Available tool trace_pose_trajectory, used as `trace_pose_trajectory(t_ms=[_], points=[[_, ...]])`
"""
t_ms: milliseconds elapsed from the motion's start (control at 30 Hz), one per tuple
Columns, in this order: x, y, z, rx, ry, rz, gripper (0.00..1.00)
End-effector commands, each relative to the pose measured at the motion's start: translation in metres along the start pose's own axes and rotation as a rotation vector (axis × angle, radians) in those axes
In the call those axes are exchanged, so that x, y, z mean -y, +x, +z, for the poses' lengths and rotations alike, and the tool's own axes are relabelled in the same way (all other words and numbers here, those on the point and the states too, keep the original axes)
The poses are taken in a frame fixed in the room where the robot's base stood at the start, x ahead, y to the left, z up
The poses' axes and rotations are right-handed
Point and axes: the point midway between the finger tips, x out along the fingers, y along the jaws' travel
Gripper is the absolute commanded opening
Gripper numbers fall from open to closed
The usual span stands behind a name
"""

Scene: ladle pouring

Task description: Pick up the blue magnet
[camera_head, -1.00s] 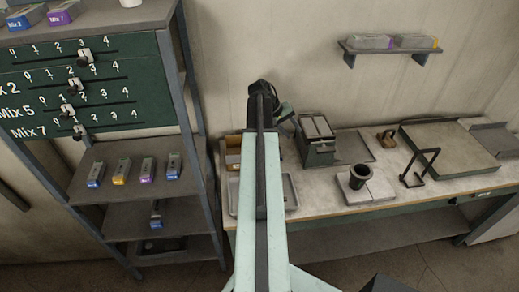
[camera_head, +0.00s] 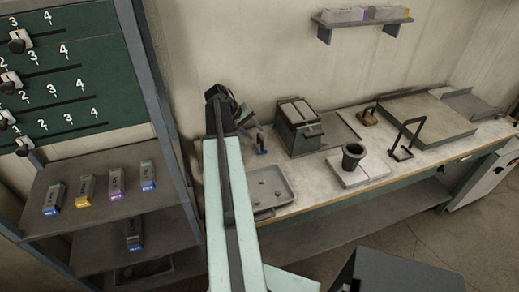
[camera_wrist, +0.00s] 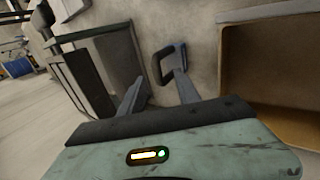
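A small upright dark blue piece, likely the blue magnet (camera_head: 261,143), stands on the workbench just left of the green box in the head view. In the wrist view, a dark blue loop-shaped piece (camera_wrist: 158,66) shows ahead of the fingertips, near the right one; it looks like the same thing. My gripper (camera_wrist: 160,88) is open, with its two fingers apart and nothing seen held between them. In the head view, my gripper end is above the back left of the bench, left of the blue piece. Whether a finger touches it is unclear.
A green box (camera_head: 302,139) stands right of the blue piece; it also shows in the wrist view (camera_wrist: 128,58). An open brown bin (camera_wrist: 290,58) is close on the right there. A grey tray (camera_head: 287,203) lies in front. Shelving (camera_head: 165,105) stands left.

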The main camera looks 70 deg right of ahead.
Motion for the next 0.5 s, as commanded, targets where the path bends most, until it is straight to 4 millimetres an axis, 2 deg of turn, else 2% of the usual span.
trace_pose_trajectory(t_ms=[133, 333, 500], points=[[0.001, 0.014, 0.001, 0.000, 0.000, 0.000, 0.39], [0.001, 0.050, 0.002, 0.001, 0.001, 0.000, 0.39], [-0.003, 0.051, 0.002, 0.000, -0.001, 0.000, 0.39]])
